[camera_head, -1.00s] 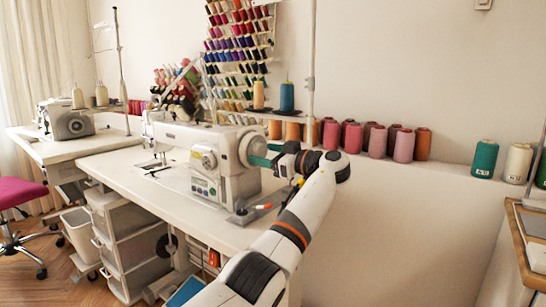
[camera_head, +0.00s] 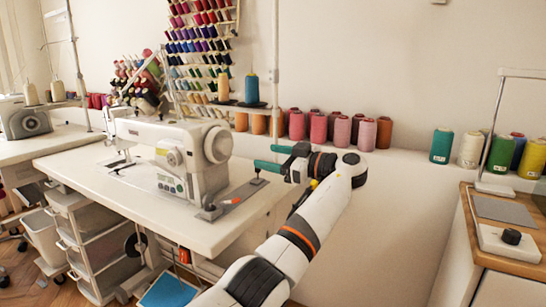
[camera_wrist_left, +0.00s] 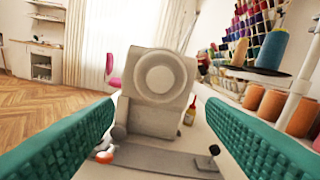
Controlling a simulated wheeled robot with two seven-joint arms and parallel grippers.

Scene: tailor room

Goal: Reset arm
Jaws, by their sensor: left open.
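My left gripper (camera_head: 270,157) is open and empty, with green fingers. In the head view it hangs in the air over the right end of the sewing table, to the right of the white sewing machine (camera_head: 178,158). In the left wrist view the two green fingers are wide apart, and the end of the sewing machine with its round handwheel (camera_wrist_left: 161,78) shows between them. The fingers do not visibly touch anything. My left arm stretches in from the bottom of the head view. My right gripper is not in view.
The white sewing table (camera_head: 80,166) carries the machine. Thread spools (camera_head: 318,127) line the ledge behind my gripper, and two cones (camera_head: 251,88) stand on a thread stand. A wooden-topped cabinet (camera_head: 468,222) with a small device is at the right. Drawers (camera_head: 88,240) stand under the table.

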